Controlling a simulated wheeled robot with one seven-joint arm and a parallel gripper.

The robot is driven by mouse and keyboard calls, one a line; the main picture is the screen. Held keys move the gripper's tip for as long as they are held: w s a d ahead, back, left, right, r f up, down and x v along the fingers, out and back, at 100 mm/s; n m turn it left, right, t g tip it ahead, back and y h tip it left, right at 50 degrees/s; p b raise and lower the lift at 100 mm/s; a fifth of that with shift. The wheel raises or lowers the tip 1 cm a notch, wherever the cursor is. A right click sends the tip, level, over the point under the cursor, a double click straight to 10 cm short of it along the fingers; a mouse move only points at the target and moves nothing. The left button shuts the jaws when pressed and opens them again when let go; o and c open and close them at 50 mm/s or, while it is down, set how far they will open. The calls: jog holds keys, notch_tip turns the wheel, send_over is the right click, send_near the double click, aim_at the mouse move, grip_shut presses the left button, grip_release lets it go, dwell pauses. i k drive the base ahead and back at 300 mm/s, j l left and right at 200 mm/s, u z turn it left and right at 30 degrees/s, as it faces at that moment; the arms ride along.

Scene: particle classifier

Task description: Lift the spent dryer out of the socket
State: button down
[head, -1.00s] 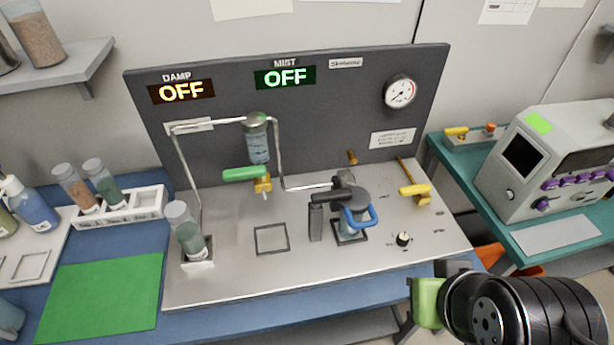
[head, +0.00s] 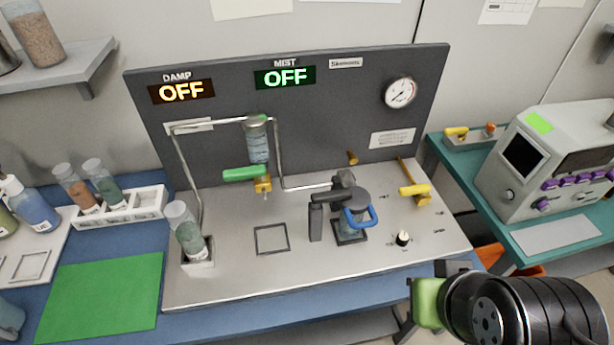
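A clear cylinder with grey-green fill (head: 188,232), which looks like the dryer, stands tilted slightly in a small square socket (head: 198,264) at the left front of the metal panel base. Its top leans a little to the left. My gripper (head: 425,302) is at the lower right, in front of the panel's front edge and far from the cylinder. One green finger pad and a dark part show. The rest of the gripper is hidden by my wrist, so its opening cannot be seen.
A white rack (head: 120,208) with two filled cylinders stands left of the socket, behind a green mat (head: 102,297). Bent pipes (head: 186,165) rise behind the socket. A lidded pot with a blue handle (head: 352,213) and yellow valve handle (head: 414,190) stand to the right.

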aim_at(190, 237)
jog(key=u, duration=1.7)
jog(key=i+j+u, duration=0.55)
